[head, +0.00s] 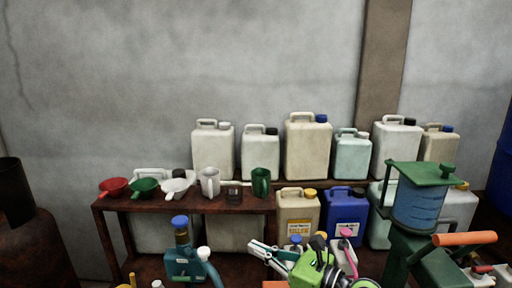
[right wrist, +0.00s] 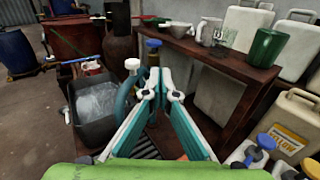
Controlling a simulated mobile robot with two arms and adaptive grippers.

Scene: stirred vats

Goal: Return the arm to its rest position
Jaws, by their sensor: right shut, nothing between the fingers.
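My right gripper (head: 256,246) shows in the low middle of the head view, on its bright green arm (head: 315,272), in front of the rusty shelf. Its teal and white fingers point left. In the right wrist view the gripper (right wrist: 162,92) has its fingertips close together with nothing between them. A teal device with a blue cap (head: 184,262) and a white-capped spout stands left of the gripper. It shows just beyond the fingers in the right wrist view (right wrist: 125,98); I cannot tell the exact gap. My left gripper is in neither view.
A rusty shelf (head: 180,203) carries funnels, jugs and a green mug (head: 261,182). Several canisters (head: 307,150) stand behind it. A yellow-labelled canister (head: 297,208) and a blue canister (head: 345,208) stand lower. A green-framed vat (head: 418,208) is at right. A dark bin (right wrist: 95,105) lies left of the fingers.

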